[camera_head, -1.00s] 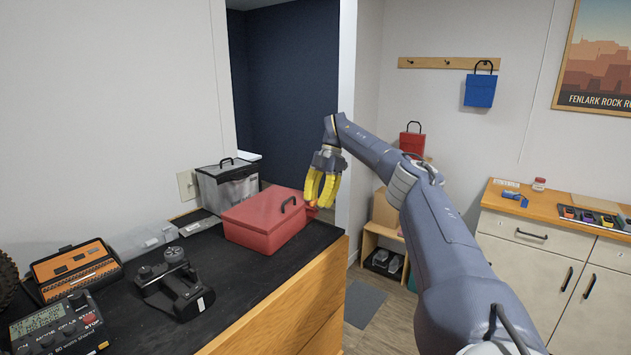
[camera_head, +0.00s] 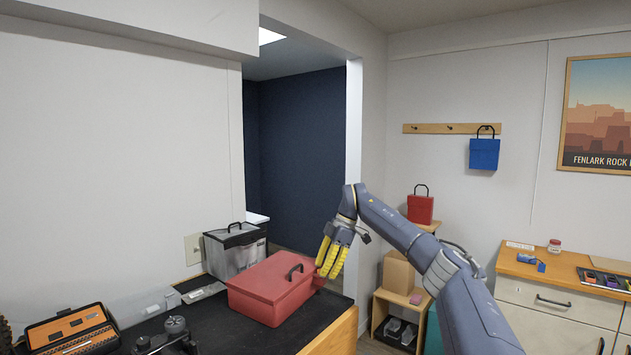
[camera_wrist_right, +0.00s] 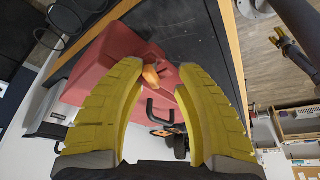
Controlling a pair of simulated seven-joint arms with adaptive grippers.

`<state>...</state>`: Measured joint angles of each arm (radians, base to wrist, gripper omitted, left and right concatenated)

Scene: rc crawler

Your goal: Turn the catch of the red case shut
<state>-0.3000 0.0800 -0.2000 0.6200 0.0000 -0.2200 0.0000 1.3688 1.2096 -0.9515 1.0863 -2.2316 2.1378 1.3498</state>
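The red case (camera_head: 268,290) sits on the black bench top with its lid down and a black handle on top. It also fills the middle of the right wrist view (camera_wrist_right: 105,60). Its small orange catch (camera_wrist_right: 152,76) shows at the case's end, between my right fingertips. My right gripper (camera_head: 328,272) is beside the case's right end, its yellow fingers pointing down and left. In the right wrist view its two fingers (camera_wrist_right: 160,72) are apart, with a gap around the catch; I cannot tell if either touches it.
A clear bin with a black lid (camera_head: 234,250) stands behind the case. An orange-and-black tool box (camera_head: 72,330) and a dark controller (camera_head: 168,338) lie to the left on the bench. The bench's wooden edge (camera_head: 338,335) is close to the case's right.

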